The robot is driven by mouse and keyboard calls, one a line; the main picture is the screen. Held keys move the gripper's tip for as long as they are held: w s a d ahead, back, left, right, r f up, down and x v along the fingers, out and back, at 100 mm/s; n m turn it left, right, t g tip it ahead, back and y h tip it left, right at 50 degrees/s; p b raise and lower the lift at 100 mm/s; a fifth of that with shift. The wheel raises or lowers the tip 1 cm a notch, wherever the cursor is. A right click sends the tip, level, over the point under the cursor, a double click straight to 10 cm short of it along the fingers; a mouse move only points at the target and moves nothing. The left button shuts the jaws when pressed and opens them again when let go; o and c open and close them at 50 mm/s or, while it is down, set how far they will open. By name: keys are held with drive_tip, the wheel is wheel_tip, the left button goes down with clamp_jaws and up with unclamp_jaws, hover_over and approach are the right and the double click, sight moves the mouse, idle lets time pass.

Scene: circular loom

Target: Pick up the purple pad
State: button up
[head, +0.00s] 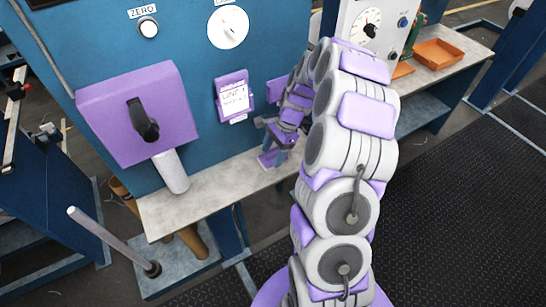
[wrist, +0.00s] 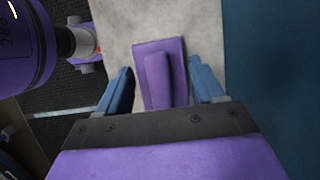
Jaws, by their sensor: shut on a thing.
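The purple pad (wrist: 160,80) shows in the wrist view as a flat purple plate with a raised bar along its middle. It lies over the pale ledge, between the two blue fingers of my gripper (wrist: 161,88). My gripper is shut on it; the fingers' contact points are hard to make out. In the head view my gripper (head: 277,143) is low over the ledge in front of the blue panel, with a small purple piece of the pad (head: 268,159) below it. My arm hides part of that area.
The pale ledge (head: 220,187) runs along the blue machine panel (head: 190,60). A purple box (head: 172,95) with a black lever and a purple-framed display (head: 234,97) are on the panel. An orange tray (head: 438,53) sits on a bench at the right. Dark floor lies open at right.

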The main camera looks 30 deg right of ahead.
sight(270, 151)
drive_tip(key=shift+r, duration=0.15)
drive_tip(key=shift+r+p, duration=0.3)
drive_tip(key=shift+r, duration=1.25)
drive_tip(key=shift+s+r, duration=0.2)
drive_tip(key=shift+s, duration=0.1)
drive_tip(key=s+a, duration=0.1)
drive_tip(key=s, duration=0.4)
drive_tip(key=s+a, duration=0.1)
drive_tip(key=s, duration=0.4)
drive_tip(key=s+a+r+p, duration=0.1)
drive_tip(key=s+a, duration=0.1)
drive_tip(key=s, duration=0.3)
drive_tip(key=shift+a+r, duration=0.1)
